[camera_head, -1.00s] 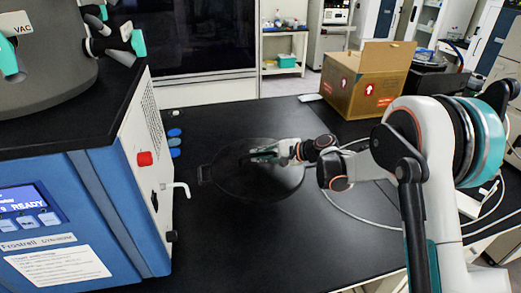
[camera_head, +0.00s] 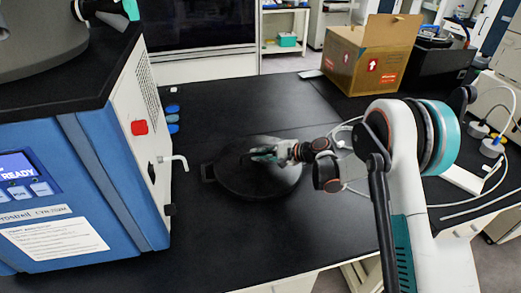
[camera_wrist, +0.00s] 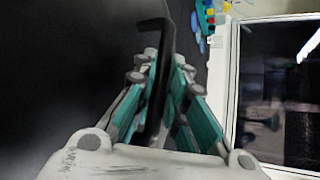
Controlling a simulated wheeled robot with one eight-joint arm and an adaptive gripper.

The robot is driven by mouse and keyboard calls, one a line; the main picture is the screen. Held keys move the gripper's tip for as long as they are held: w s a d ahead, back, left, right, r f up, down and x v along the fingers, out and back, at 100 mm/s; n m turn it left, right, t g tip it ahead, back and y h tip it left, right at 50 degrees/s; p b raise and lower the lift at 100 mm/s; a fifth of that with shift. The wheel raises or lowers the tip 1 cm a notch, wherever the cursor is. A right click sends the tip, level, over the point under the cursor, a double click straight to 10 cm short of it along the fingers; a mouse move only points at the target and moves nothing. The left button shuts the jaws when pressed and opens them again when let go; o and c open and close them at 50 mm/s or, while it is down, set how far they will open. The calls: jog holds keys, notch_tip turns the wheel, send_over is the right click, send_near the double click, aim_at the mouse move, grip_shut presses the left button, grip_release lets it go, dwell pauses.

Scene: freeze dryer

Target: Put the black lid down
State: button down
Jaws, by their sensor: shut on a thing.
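The black lid (camera_head: 258,184) is a round dark disc with a small tab at its left edge. It lies flat on or just above the black bench top; I cannot tell if it touches. My gripper (camera_head: 268,153) is over the lid's far part, fingers pointing left. In the wrist view my gripper (camera_wrist: 160,75) has its teal-sided fingers closed around a black bent handle (camera_wrist: 156,35). The dark lid surface fills the left of that view.
The blue and white freeze dryer (camera_head: 110,180) stands at the left, with a white tap lever (camera_head: 178,160) sticking out towards the lid. A cardboard box (camera_head: 370,58) stands at the back right. The bench (camera_head: 225,240) is clear in front of the lid.

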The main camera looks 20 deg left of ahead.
dwell(0.3)
jog(key=c, duration=1.6)
grip_release()
jog(key=shift+s, duration=0.1)
jog(key=p+v, duration=0.2)
jog(key=v, duration=1)
jog(key=shift+p, duration=0.35)
jog(key=shift+d+r, duration=0.1)
jog(key=shift+r, duration=0.05)
jog(key=s+d+r+n+t+h, duration=0.1)
jog(key=s+d+r+t+h, duration=0.15)
jog(key=s+d+r, duration=0.4)
jog(key=s+d+r+n+t+h, duration=0.15)
jog(key=s+d+r+h, duration=0.25)
jog(key=d+r, duration=0.55)
jog(key=s+d+r+n+h, duration=0.1)
jog(key=s+d+n+h, duration=0.1)
jog(key=s+d, duration=0.6)
jog(key=s+d+r+n+t+h, duration=0.1)
jog(key=s+d+h, duration=0.3)
jog(key=s+d, duration=0.4)
jog(key=s+r+n, duration=0.1)
jog(key=s, duration=0.6)
jog(key=shift+d+h, duration=0.25)
jog(key=shift+h, duration=0.1)
